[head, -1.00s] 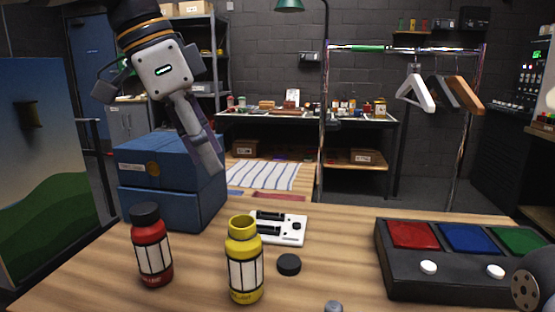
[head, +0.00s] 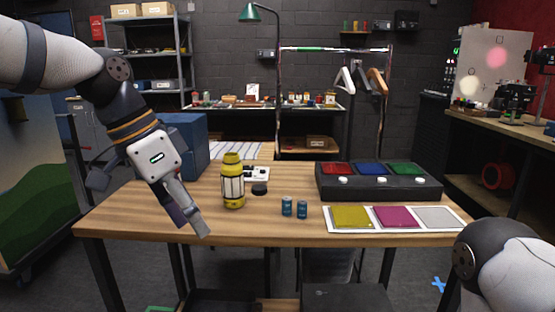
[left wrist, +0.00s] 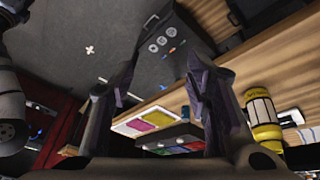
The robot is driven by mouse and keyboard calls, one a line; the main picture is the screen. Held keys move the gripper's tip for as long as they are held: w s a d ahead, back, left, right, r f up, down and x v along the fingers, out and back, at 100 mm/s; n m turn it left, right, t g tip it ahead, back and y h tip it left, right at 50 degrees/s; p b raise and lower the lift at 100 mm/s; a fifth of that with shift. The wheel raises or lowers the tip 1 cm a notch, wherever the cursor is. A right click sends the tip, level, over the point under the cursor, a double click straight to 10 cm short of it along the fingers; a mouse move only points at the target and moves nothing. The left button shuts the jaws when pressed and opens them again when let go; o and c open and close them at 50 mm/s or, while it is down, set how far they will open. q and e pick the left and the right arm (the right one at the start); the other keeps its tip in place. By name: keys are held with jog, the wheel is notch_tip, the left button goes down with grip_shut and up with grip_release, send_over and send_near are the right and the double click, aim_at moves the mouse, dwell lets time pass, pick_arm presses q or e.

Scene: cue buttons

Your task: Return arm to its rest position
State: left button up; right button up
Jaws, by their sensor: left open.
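My left arm comes in from the left in the head view. Its gripper (head: 190,216) hangs pointing down over the table's left front part, empty. In the left wrist view its two dark fingers (left wrist: 165,82) stand wide apart with nothing between them. The black button box (head: 378,187) with red, blue and green panels and white buttons sits at the table's right back, well away from the gripper. Part of my right arm shows at the lower right; its gripper is out of view.
A yellow bottle (head: 233,186) stands just right of the left gripper. A blue box (head: 192,140) stands behind the arm.

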pick_arm(q)
notch_tip(320, 180, down, 15)
jog(key=d+n+g, duration=0.1)
jog(key=d+n, duration=0.1)
jog(key=s+a+f+n+g, duration=0.1)
jog(key=s+f+n, duration=0.1)
jog(key=s+f, duration=0.4)
jog(key=s+f+n, duration=0.1)
jog(key=s+f, duration=0.3)
jog(key=f, duration=0.4)
jog(key=s+a+f+n+y, duration=0.1)
jog(key=s+a+f, duration=0.2)
jog(key=s, duration=0.5)
jog(key=s+a+f+n+y, duration=0.1)
jog(key=s+a+f+n, duration=0.1)
jog(key=s, duration=0.5)
jog(key=s+a+f+n+g+y, duration=0.1)
jog(key=s+a+f, duration=0.3)
jog(key=s, duration=0.4)
jog(key=shift+s+a+f+n+y, duration=0.35)
jog(key=shift+f+n+y, duration=0.15)
jog(key=shift+f+n, duration=0.3)
